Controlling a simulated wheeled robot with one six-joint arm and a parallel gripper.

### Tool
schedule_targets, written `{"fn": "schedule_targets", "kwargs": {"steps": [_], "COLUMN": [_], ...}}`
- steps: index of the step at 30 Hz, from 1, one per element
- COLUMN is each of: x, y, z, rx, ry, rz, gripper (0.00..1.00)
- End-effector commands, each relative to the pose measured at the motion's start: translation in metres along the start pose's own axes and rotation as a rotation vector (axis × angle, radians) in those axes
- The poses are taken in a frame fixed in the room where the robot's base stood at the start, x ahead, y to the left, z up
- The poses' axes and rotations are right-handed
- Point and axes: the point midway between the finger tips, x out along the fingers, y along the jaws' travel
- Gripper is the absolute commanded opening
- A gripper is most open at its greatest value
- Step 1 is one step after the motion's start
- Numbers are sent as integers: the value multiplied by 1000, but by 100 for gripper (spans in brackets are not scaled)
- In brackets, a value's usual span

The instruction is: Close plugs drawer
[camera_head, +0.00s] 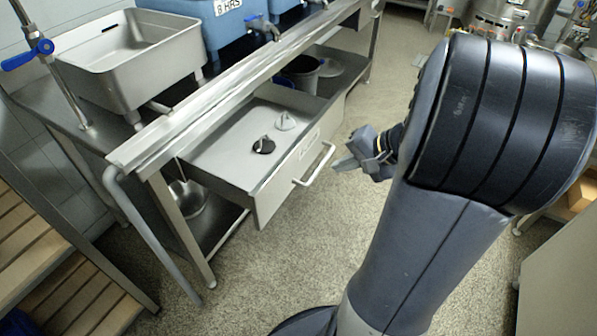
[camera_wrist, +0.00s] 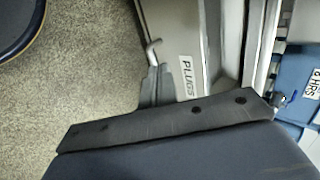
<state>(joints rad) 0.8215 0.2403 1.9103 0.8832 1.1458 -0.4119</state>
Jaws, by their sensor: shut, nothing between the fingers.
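The plugs drawer (camera_head: 215,162) is pulled open under the steel bench in the head view. A black plug (camera_head: 263,145) and a white plug (camera_head: 285,121) sit inside it. Its bar handle (camera_head: 314,165) is on the front panel. My gripper (camera_head: 345,163) is shut and empty, just right of the handle; whether it touches is unclear. In the wrist view my gripper (camera_wrist: 157,82) points at the drawer front beside the PLUGS label (camera_wrist: 187,77). The handle (camera_wrist: 153,52) shows just beyond the fingertips, partly hidden.
The steel bench (camera_head: 235,84) carries a sink basin (camera_head: 133,58) and blue containers (camera_head: 205,22). A pot (camera_head: 187,198) stands on the shelf below. Wooden slatted steps (camera_head: 35,245) are at the left. The speckled floor (camera_head: 265,270) before the drawer is clear.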

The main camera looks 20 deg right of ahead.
Motion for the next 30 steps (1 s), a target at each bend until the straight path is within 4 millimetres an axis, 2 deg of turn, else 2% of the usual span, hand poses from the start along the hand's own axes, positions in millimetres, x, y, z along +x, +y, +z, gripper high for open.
{"fn": "schedule_targets", "kwargs": {"steps": [1, 3, 8, 11, 21, 30], "x": [1, -1, 9, 25, 99, 122], "y": [8, 10, 9, 9, 7, -20], "z": [-8, -14, -17, -16, -18, -20], "rx": [20, 32, 36, 36, 35, 34], "ry": [17, 31, 32, 30, 28, 32], "rz": [-19, -36, -44, -43, -41, -41], "gripper": [0, 0, 0, 0, 0, 0]}}
